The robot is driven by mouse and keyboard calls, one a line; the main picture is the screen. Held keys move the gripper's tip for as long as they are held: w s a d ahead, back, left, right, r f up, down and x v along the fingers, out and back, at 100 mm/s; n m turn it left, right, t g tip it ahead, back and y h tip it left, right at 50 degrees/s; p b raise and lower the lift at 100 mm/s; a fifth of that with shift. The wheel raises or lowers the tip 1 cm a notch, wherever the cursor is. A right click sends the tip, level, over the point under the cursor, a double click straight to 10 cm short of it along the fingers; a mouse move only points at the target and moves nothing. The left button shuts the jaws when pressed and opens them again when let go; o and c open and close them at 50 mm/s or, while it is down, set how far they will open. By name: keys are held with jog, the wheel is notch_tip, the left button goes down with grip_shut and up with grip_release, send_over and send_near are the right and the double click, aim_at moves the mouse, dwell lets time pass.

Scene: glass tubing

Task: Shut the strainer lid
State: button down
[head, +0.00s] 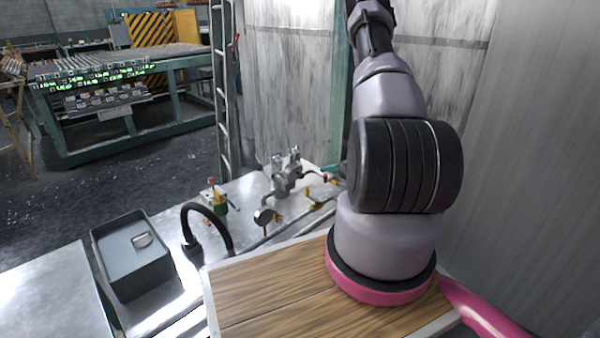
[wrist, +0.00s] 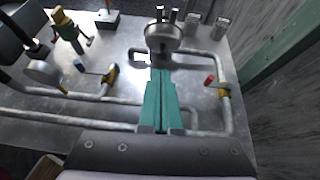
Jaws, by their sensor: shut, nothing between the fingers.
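A grey metal fitting with a round top and upright prongs, which looks like the strainer (wrist: 164,38), stands in the pipework in the wrist view. It also shows in the head view as a grey body (head: 284,182) on the metal bench. I cannot tell for certain which part is its lid or how far open it is. My gripper (wrist: 160,74) shows as teal fingers closed together and empty. In the picture the fingertips are just below the round fitting; I cannot tell whether they touch it.
Pipes with yellow fittings and a red-handled valve (wrist: 210,80) surround the fitting. A grey round disc (wrist: 42,73) and a green and yellow valve (wrist: 68,30) stand to its left. A grey bin (head: 132,258) is on the bench's left. A wall (wrist: 285,110) rises on the right.

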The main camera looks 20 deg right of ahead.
aim_at(299, 167)
jog(key=x, duration=0.3)
jog(key=f+x, duration=0.1)
jog(key=x, duration=0.5)
jog(key=shift+d+f, duration=0.25)
jog(key=shift+f, duration=0.2)
jog(key=shift+w+a+r, duration=0.15)
jog(key=shift+w+a, duration=0.05)
jog(key=shift+w, duration=0.45)
jog(key=shift+w+a+r, duration=0.2)
jog(key=shift+w+a, duration=0.05)
jog(key=shift+w, duration=0.4)
jog(key=shift+w+a+r, duration=0.15)
jog(key=shift+w+a, duration=0.05)
jog(key=shift+w, duration=0.45)
jog(key=shift+w+a+r+g+h, duration=0.1)
jog(key=shift+w+r+g+h, duration=0.2)
jog(key=shift+r+g+h, duration=0.1)
